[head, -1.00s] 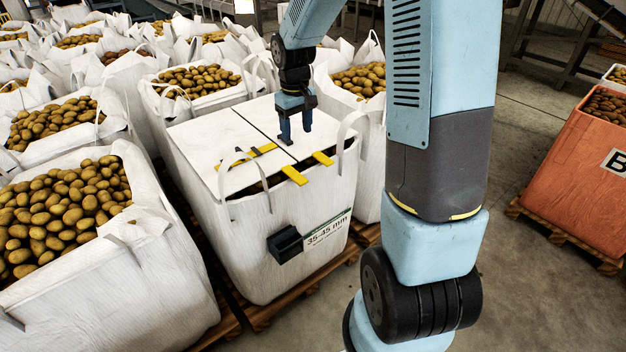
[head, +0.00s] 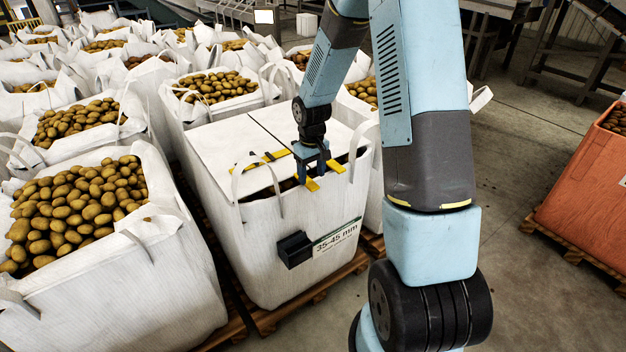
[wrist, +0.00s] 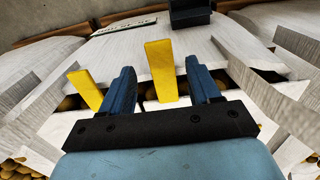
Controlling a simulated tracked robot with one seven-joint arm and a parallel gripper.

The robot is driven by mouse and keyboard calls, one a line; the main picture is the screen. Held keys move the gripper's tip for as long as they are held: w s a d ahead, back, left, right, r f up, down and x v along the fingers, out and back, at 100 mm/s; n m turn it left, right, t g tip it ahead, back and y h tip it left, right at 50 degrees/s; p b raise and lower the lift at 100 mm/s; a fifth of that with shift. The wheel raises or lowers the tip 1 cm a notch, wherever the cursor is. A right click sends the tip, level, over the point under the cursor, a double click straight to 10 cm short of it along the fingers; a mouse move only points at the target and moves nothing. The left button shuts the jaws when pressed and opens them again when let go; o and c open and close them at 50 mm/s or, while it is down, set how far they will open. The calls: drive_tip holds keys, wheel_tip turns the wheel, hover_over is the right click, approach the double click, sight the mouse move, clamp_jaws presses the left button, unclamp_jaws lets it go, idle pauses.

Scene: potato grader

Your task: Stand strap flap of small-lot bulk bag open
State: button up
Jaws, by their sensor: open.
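The white bulk bag (head: 258,240) labelled 35-45 mm stands upright. Its top is covered by two white flat flaps, a left flap (head: 205,150) and a right flap (head: 275,122), both lying flat. Two yellow strap tabs stick out at the front edge: one (head: 311,185) by my gripper and one (head: 336,166) to its right. My gripper (head: 313,171) is low at this edge. In the wrist view one yellow tab (wrist: 160,72) shows between my open fingers (wrist: 159,80), with gaps on both sides; the other tab (wrist: 85,90) is outside them. Contact is unclear.
A black box (head: 294,249) is fixed on the bag's front, beside the label (head: 337,237). Upright loops, one (head: 237,180) at the front left, rise from the rim. Potato-filled bags (head: 115,270) crowd the left and back. Floor at right is open before an orange crate (head: 585,190).

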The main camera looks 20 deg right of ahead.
drive_tip(key=shift+f, duration=1.45)
drive_tip(key=shift+c, duration=0.3)
clamp_jaws()
drive_tip(key=shift+d, duration=0.2)
drive_tip(key=shift+r, duration=0.1)
